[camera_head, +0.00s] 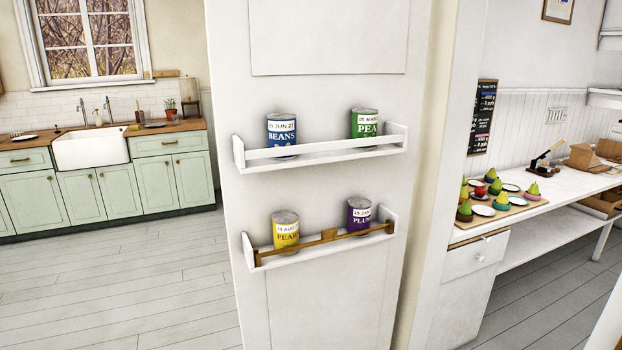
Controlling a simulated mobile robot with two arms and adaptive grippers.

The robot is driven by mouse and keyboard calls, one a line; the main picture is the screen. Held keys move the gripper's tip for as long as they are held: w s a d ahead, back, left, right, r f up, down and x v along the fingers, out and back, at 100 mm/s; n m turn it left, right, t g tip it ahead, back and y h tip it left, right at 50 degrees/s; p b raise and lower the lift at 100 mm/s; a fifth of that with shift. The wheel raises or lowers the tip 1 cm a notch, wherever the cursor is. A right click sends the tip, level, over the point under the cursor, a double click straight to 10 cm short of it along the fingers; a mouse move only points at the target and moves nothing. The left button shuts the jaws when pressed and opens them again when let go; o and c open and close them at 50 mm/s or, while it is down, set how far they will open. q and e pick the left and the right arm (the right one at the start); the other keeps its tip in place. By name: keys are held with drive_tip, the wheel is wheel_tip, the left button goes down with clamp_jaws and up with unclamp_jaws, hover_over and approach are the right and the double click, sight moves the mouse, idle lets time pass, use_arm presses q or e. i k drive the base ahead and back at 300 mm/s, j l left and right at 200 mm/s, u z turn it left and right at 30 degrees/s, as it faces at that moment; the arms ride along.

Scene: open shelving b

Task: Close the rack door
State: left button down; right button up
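A tall white panel (330,212), which looks like the rack door, stands upright in the middle of the view. It carries two shallow white shelves. The upper shelf (330,157) has a white front bar and holds a blue beans can (281,130) and a green can (363,124). The lower shelf (347,250) has a brown front rail (320,240) with a small brown tab, and holds a yellow can (285,233) and a purple can (359,212). I cannot tell how far the door is open. Neither gripper is in view.
At left are green kitchen cabinets (100,185), a white sink (90,148) and clear plank floor (130,290). At right, a white counter (560,190) holds a wooden board with several pears and plates. A dark chalkboard (482,117) hangs above it.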

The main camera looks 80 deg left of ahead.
sight(317, 61)
drive_tip(key=k+j, duration=0.2)
drive_tip(key=j, duration=0.25)
drive_tip(key=k+j, duration=0.2)
drive_tip(key=j, duration=0.25)
drive_tip(key=k+j, duration=0.25)
drive_tip(key=j, duration=0.15)
drive_tip(key=k+j+z, duration=0.1)
drive_tip(key=j, duration=0.35)
drive_tip(key=k+j, duration=0.3)
drive_tip(key=j, duration=0.15)
drive_tip(key=k+j, duration=0.25)
drive_tip(key=j, duration=0.15)
drive_tip(key=j+z, duration=0.1)
drive_tip(key=j, duration=2.15)
drive_tip(key=i, duration=0.05)
